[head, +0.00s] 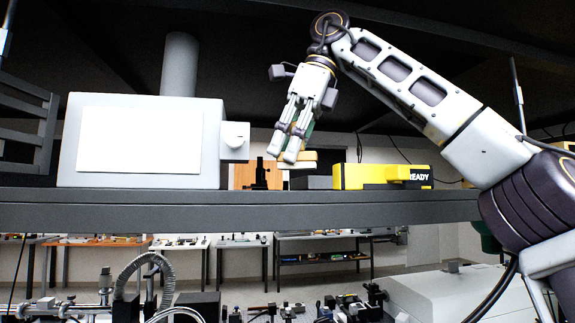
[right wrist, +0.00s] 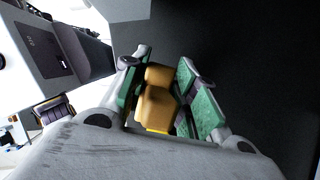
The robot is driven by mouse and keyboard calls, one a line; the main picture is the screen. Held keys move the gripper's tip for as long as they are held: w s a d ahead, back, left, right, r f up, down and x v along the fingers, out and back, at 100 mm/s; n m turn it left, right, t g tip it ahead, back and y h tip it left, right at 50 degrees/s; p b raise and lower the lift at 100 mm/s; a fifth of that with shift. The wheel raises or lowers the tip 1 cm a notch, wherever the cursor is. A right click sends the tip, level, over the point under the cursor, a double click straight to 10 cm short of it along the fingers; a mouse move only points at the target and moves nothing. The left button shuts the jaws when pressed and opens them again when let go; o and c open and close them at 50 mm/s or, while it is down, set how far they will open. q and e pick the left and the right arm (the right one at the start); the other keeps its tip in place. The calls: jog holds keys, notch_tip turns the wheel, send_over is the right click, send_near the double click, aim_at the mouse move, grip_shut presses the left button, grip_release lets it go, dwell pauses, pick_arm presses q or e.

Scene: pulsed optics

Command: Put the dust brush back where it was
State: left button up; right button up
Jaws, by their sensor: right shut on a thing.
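The dust brush (head: 309,158) shows as a tan wooden body at the fingers of my right gripper (head: 290,155), above the overhead shelf (head: 270,208). In the right wrist view the brush (right wrist: 157,98) sits between the green pads of my right gripper (right wrist: 160,95), which is shut on it. The fingers point down in the head view and hide part of the brush. Its bristles cannot be made out. I cannot tell whether the brush touches anything beneath it. My left gripper is not in view.
A yellow case marked READY (head: 375,177) stands on the shelf to the right of the gripper. A low dark box (head: 311,183) lies beside it, and a small black mount (head: 261,177) stands left. A large white-fronted grey unit (head: 140,145) fills the shelf's left. Optics crowd the bench below.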

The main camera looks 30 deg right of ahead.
aim_at(288, 165)
jog(key=shift+s, duration=0.15)
jog(key=shift+w+d, duration=0.1)
jog(key=shift+w, duration=0.35)
jog(key=shift+w+f, duration=0.15)
jog(key=shift+f, duration=1.6)
jog(key=o, duration=0.9)
jog(key=shift+f, duration=0.1)
jog(key=shift+r, duration=0.25)
